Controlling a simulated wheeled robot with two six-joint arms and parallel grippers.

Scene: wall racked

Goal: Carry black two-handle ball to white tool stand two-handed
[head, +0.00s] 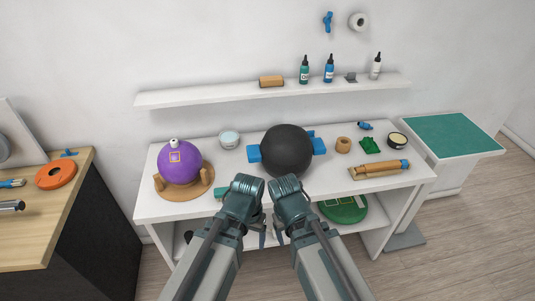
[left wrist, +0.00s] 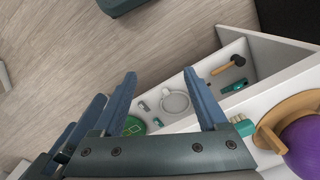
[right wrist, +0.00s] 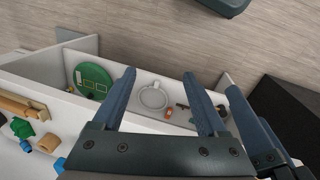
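The black ball (head: 287,150) sits on the white bench (head: 230,158), near its middle. One blue handle (head: 254,153) sticks out on its left and another blue handle (head: 319,146) on its right. My left gripper (head: 257,239) is in front of the bench, below the ball in the picture, apart from it. It is open and empty in the left wrist view (left wrist: 164,90). My right gripper (right wrist: 161,88) is also open and empty, close beside the left one. A white stand with a green top (head: 455,138) is at the far right; I cannot tell if it is the tool stand.
A purple ball (head: 181,164) on a wooden base stands left of the black ball. A wall shelf (head: 230,93) with bottles hangs behind. The green top is clear.

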